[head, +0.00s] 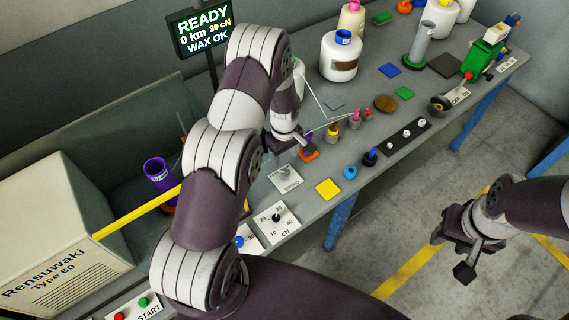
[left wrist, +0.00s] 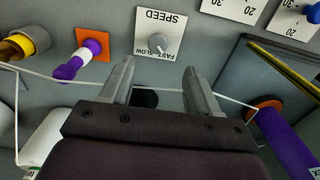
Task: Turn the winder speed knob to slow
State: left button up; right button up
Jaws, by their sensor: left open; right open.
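The speed knob (left wrist: 158,43) is a small grey dial on a white plate (left wrist: 145,22) marked SPEED, FAST and SLOW, upside down in the left wrist view. I cannot tell which word it points to. In the head view the plate (head: 291,184) lies on the grey machine top, with the knob (head: 285,173) on it. My left gripper (left wrist: 158,80) is open and empty, its fingertips short of the knob in the left wrist view; in the head view it (head: 298,147) is behind the plate, partly hidden by my arm. My right gripper (head: 470,250) is open and empty over the floor.
An orange square with a purple peg (left wrist: 88,52) sits beside the plate. A thin white yarn (left wrist: 50,78) crosses near my left fingers. A purple tube (left wrist: 283,132) stands on the other side. A tension dial plate (head: 277,220) and yellow square (head: 327,188) lie nearby.

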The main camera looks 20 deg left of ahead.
aim_at(285, 172)
pick_arm(q)
jog(key=f, duration=0.2)
jog(key=f+p, duration=0.1)
jog(key=f, duration=0.2)
jog(key=f+p, duration=0.1)
jog(key=f, duration=0.1)
jog(key=shift+w+f, duration=0.3)
jog(key=shift+f, duration=0.1)
jog(key=shift+s+f, duration=0.15)
jog(key=shift+f, duration=0.4)
jog(key=c, duration=1)
